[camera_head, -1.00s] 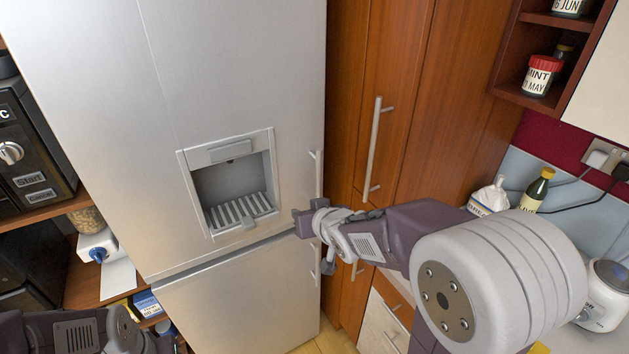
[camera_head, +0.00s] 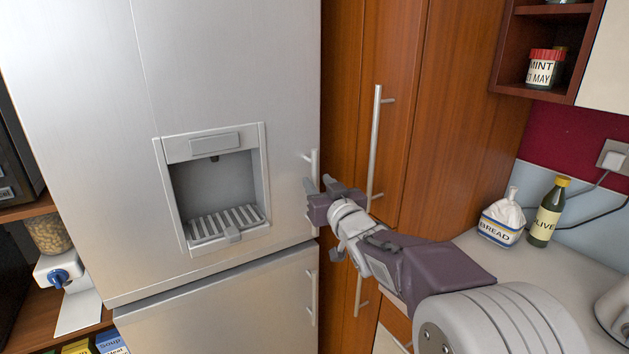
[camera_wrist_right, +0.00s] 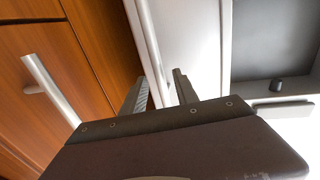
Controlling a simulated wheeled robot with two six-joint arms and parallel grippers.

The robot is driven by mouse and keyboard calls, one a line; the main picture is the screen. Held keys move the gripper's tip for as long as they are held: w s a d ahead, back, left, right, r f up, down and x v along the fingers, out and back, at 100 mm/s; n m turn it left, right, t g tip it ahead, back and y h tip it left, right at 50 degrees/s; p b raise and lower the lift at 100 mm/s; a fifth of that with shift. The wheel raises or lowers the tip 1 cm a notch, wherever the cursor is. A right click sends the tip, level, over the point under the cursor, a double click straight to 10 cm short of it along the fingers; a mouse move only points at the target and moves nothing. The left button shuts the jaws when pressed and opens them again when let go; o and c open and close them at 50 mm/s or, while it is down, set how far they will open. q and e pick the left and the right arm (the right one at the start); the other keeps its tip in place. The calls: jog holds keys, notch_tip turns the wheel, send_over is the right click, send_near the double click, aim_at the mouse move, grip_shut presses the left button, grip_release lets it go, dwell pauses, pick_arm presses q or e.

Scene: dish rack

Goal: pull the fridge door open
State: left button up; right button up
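The silver fridge door (camera_head: 235,60) is shut, with a water dispenser recess in its front. Its slim upright handle (camera_head: 315,165) is near the door's right edge. My right gripper (camera_head: 318,183) is at the lower part of this handle, its two fingers apart. In the right wrist view, the open fingers (camera_wrist_right: 160,75) point at a pale upright bar, apparently the handle (camera_wrist_right: 150,40), which lines up between them. I cannot tell whether they touch it, and the gripper does not look closed on it. My left gripper is out of view.
A wooden cupboard (camera_head: 395,120) with a long bar handle (camera_head: 375,140) stands just right of the fridge. A lower fridge door (camera_head: 225,310) is below. A counter at right holds a bread bag (camera_head: 502,222) and an olive bottle (camera_head: 547,215). Shelves are at left.

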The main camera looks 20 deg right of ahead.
aim_at(316, 180)
jog(key=w, duration=0.3)
jog(key=shift+w+d, duration=0.1)
jog(key=shift+c, duration=0.4)
grip_shut()
dwell(1.0)
